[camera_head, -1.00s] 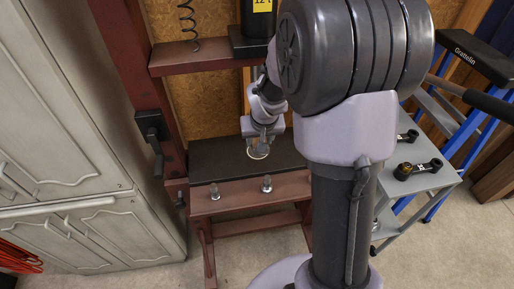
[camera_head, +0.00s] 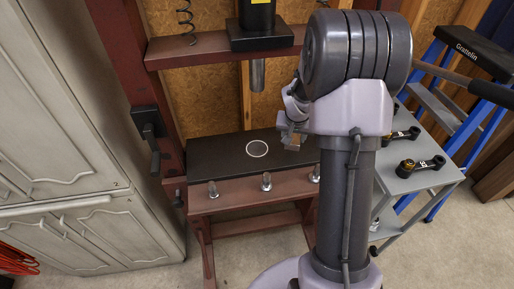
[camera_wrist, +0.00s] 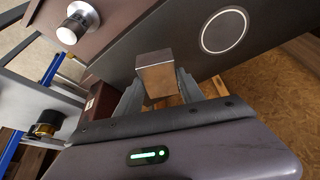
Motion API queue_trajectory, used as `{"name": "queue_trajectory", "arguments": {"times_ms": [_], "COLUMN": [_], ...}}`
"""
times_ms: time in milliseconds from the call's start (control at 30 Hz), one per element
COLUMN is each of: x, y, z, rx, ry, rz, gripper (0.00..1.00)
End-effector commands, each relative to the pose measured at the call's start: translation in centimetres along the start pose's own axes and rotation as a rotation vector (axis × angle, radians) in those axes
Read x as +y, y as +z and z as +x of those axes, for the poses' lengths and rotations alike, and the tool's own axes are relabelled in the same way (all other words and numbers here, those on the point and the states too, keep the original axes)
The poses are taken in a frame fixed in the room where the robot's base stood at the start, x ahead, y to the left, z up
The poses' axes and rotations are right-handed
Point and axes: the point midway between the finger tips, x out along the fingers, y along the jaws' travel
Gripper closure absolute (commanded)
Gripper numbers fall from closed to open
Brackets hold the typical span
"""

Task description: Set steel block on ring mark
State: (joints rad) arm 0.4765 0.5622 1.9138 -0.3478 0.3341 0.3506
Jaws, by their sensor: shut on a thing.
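The ring mark (camera_head: 257,148) is a thin white circle on the black press bed plate (camera_head: 213,158). It is empty and fully visible, and it also shows in the wrist view (camera_wrist: 226,32). My gripper (camera_wrist: 157,84) is shut on the steel block (camera_wrist: 156,72), a small grey block whose end sticks out past the fingers. In the head view my gripper (camera_head: 291,134) is to the right of the ring, near the plate's right part. The block is small there and partly hidden. I cannot tell its exact height above the plate.
The press ram (camera_head: 258,75) hangs above the plate. Bolts (camera_head: 266,181) stand along the front red beam. A grey cart (camera_head: 420,180) with black and gold parts stands at right, near a blue ladder (camera_head: 455,100). The press's red left post has a lever (camera_head: 155,150).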

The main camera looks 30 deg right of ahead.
Motion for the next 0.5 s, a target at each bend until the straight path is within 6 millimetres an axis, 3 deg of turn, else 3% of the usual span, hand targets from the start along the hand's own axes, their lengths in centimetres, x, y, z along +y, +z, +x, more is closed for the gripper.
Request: {"name": "queue_trajectory", "arguments": {"times_ms": [300, 500], "x": [-9.6, -12.3], "y": [0.8, 0.9], "z": [0.9, 0.9], "rx": [0.003, 0.003], "ry": [-0.003, -0.001], "rz": [-0.004, 0.0], "gripper": [1.0, 1.0]}}
